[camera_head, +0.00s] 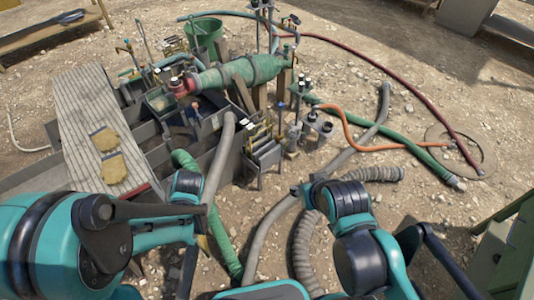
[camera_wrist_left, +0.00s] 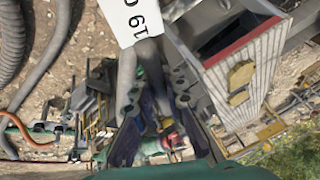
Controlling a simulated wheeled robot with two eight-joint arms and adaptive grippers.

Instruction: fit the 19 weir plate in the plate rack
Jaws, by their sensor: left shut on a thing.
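My left gripper (camera_wrist_left: 141,62) is shut on the 19 weir plate, whose white label (camera_wrist_left: 136,18) with "19" shows at the top of the left wrist view. Most of the plate's body is out of that view. In the head view my left arm reaches in from the left, and its wrist hides the fingertips. The plate rack (camera_head: 262,156), grey with upright plates and yellow handles, stands right of the tank in the head view. The held plate is apart from it. My right arm shows at lower right; I cannot make out its gripper.
A slatted walkway (camera_head: 88,112) with two yellow gloves (camera_head: 108,154) lies left of the tank. A green pump body (camera_head: 240,72) stands behind. Grey hoses (camera_head: 302,245) run over the gravel in front of the rack. Open gravel lies to the right, near a round cover (camera_head: 475,145).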

